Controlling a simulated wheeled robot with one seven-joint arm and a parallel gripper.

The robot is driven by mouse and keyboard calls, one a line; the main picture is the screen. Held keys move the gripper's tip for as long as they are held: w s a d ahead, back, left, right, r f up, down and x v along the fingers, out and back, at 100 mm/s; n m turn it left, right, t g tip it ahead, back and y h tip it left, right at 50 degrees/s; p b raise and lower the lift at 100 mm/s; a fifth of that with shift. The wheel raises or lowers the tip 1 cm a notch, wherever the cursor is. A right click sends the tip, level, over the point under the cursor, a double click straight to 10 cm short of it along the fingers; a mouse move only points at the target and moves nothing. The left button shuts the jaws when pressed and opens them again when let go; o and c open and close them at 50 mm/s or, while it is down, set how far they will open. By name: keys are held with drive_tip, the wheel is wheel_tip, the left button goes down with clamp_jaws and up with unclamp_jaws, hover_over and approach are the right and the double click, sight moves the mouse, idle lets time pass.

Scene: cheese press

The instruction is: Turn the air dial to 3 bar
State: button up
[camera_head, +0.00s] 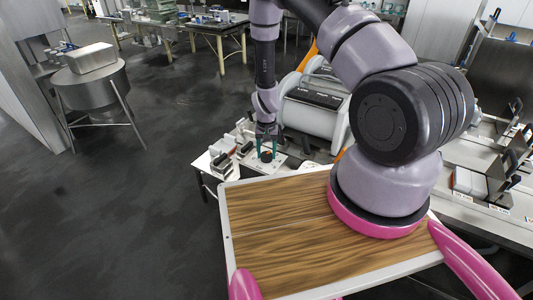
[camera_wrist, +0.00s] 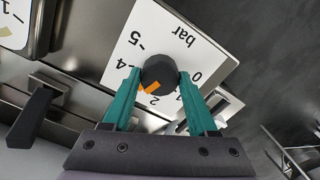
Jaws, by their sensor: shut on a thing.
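The air dial is a black round knob (camera_wrist: 158,72) on a white scale plate (camera_wrist: 165,35) marked "bar". In the wrist view 0, 2, 4 and 5 are readable; the 3 is hidden around my left finger. The knob's orange mark points to the lower left, between the 2 and the place where the 3 lies. My gripper (camera_wrist: 160,84) has teal fingers on both sides of the knob and is shut on it. In the head view the knob (camera_head: 266,156) sits between the fingertips of my gripper (camera_head: 267,152) on the small white panel.
A black lever (camera_wrist: 35,118) stands left of the plate in the wrist view, with a gauge (camera_wrist: 12,22) at the upper left corner. A large grey-white machine (camera_head: 315,110) stands behind the panel. The floor to the left (camera_head: 110,210) is clear.

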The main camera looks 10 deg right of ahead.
sight(267, 154)
drive_tip(key=shift+m, duration=0.5)
drive_tip(key=o, duration=1.4)
wheel_tip(267, 154, up, 11)
drive_tip(key=shift+f, duration=0.1)
